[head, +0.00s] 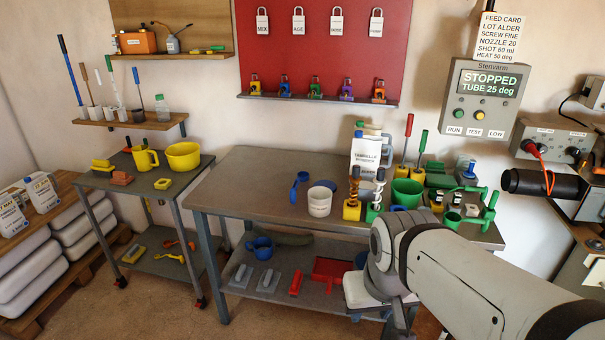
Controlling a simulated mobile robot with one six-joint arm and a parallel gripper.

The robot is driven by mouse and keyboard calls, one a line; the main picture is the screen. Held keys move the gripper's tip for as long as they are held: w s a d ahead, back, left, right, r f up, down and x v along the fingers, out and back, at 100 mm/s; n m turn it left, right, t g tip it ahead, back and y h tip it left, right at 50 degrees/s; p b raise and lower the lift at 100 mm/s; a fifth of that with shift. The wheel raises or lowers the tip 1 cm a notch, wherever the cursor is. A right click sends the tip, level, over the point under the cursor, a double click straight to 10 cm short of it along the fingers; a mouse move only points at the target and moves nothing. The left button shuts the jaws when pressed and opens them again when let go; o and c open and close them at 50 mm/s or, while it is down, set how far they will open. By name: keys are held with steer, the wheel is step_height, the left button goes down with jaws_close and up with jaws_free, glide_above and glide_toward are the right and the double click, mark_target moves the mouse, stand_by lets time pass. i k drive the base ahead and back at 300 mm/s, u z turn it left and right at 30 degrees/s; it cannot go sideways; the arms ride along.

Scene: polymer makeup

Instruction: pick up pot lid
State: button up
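I cannot make out a pot lid with certainty. A white pot (319,202) with writing on its side stands on the middle workbench. A flat blue round piece (325,184) shows just behind its rim; I cannot tell whether it is a lid or whether it touches the pot. A blue ladle-like tool (298,184) lies to the left of the pot. My arm enters from the lower right, in front of the bench's right part, and bends downward. My gripper's fingertips are not visible.
The workbench (240,185) is clear at its left. Its right side is crowded with a white jug (366,152), a green cup (406,192) and several tools. A side cart (150,186) holds a yellow bowl (183,156). Trowels and a red dustpan (332,270) lie on the lower shelf.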

mark_target(331, 185)
steer(key=u, duration=0.45)
steer(key=i, duration=1.8)
steer(key=z, duration=0.55)
